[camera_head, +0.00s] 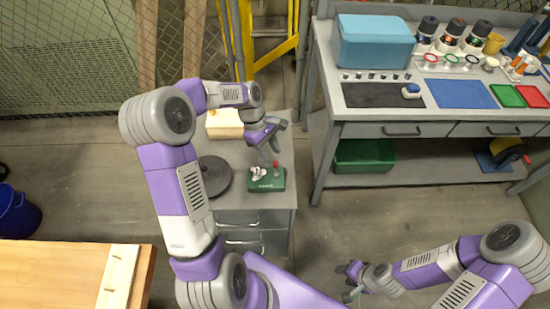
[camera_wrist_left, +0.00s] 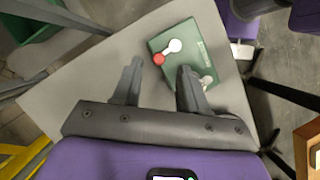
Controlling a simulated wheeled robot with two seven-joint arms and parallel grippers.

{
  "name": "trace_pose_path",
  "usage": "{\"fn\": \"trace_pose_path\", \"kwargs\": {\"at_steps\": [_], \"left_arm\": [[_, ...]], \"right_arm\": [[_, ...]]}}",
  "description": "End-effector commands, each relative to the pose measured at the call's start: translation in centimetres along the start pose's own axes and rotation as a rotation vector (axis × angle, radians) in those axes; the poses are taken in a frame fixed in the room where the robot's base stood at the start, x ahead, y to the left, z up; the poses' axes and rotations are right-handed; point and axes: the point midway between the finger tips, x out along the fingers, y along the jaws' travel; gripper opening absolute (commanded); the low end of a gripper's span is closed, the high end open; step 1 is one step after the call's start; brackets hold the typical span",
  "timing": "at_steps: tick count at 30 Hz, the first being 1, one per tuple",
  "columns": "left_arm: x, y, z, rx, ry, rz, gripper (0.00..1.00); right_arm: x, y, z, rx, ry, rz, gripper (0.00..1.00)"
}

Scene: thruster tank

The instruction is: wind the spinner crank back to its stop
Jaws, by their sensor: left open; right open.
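The spinner is a small green box (camera_head: 266,181) on the grey cabinet top (camera_head: 282,150). Its crank has a red knob (camera_head: 276,164) near the box's back right; a white part (camera_head: 257,173) sits to the left. In the left wrist view the red knob (camera_wrist_left: 159,59) is at the end of a short arm from a white hub (camera_wrist_left: 175,45). My left gripper (camera_head: 279,138) is open and empty above the cabinet, just behind the knob. In its wrist view the knob shows between and slightly beyond the fingertips (camera_wrist_left: 158,73), apart from both. My right gripper (camera_head: 350,281) is open, low at the front right.
A dark round disc (camera_head: 213,175) lies left of the green box and a cream block (camera_head: 225,124) stands behind it. A grey workbench (camera_head: 430,112) with a blue bin (camera_head: 375,42) stands at right. A wooden table (camera_head: 50,275) is at front left. Floor between is clear.

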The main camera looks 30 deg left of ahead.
Motion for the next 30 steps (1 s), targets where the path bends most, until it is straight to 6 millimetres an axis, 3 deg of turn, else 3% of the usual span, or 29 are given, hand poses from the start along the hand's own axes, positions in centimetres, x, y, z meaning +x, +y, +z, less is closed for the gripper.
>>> {"fn": "trace_pose_path", "kwargs": {"at_steps": [1, 6, 17, 26, 30], "left_arm": [[1.2, -0.1, -0.1, 0.001, -0.002, -0.004, 0.43], [3.1, 0.0, -0.1, 0.000, -0.001, -0.002, 0.43], [3.7, 0.0, 0.0, 0.001, 0.000, -0.001, 0.43], [3.7, 0.0, 0.0, 0.001, 0.000, -0.001, 0.00], [3.7, 0.0, 0.0, 0.001, 0.000, -0.001, 0.00]], "right_arm": [[0.5, 0.2, 0.0, 0.000, 0.000, 0.000, 0.43], [1.1, 0.4, -0.1, 0.000, 0.001, 0.000, 0.43], [1.2, 0.4, -0.1, 0.000, 0.001, 0.000, 0.43], [1.2, 0.4, -0.1, 0.000, 0.001, 0.000, 0.43], [1.1, 0.4, -0.1, 0.000, 0.001, 0.000, 0.43]]}}
